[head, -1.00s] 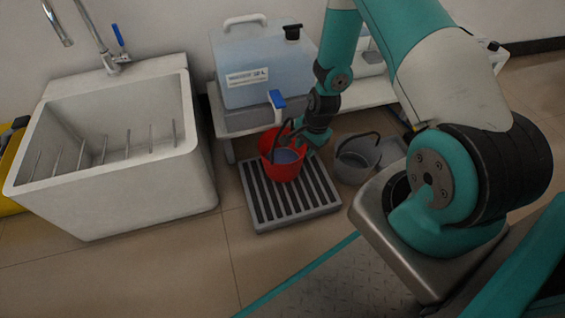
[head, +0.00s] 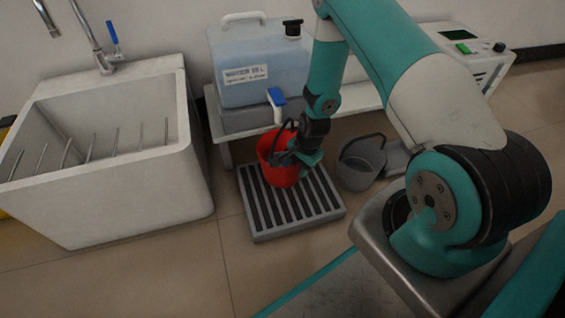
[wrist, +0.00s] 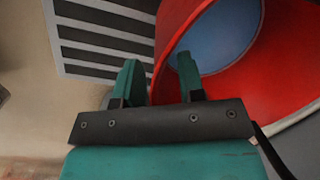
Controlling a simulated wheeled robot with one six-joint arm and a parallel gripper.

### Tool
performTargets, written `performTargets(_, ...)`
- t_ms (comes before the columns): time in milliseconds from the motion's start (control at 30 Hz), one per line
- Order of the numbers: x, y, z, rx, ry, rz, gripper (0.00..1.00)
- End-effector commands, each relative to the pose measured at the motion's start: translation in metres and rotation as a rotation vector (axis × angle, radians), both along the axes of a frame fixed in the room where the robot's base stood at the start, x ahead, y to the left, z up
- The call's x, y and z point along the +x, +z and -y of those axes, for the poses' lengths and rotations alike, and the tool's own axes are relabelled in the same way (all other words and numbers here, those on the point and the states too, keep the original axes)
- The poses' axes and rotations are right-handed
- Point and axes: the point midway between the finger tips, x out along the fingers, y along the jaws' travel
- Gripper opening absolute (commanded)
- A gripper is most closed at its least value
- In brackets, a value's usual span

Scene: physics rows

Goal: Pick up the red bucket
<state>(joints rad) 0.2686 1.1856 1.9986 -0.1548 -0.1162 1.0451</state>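The red bucket (head: 280,174) stands upright on the slatted grey grate, with its dark handle raised. In the wrist view, the bucket (wrist: 285,85) fills the upper right, with a bluish inside. My gripper (head: 290,158) is at the bucket's rim, partly in front of it in the head view. In the wrist view, my gripper (wrist: 157,68) has its two fingers spread. The right finger overlaps the bucket's opening and the left one is outside its wall. I cannot tell whether either finger touches the bucket.
The grey grate (head: 270,225) lies on the floor. A grey bucket (head: 360,166) stands to its right. A white sink (head: 120,190) is at the left. Behind is a low white bench with a water container (head: 255,75) and its blue-handled tap (head: 276,98). Floor in front is clear.

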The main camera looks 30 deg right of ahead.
Motion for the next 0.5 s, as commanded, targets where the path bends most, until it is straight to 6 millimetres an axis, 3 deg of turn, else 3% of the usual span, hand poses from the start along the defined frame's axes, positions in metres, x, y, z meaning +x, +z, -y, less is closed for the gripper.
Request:
performTargets(33, 0.0000, 0.0008, 0.0001, 0.000, 0.000, 0.000, 0.36)
performTargets(200, 0.0000, 0.0009, 0.0001, 0.000, 0.000, 0.000, 0.00)
performTargets(500, 0.0008, 0.0015, 0.0002, 0.000, 0.000, 0.003, 0.00)
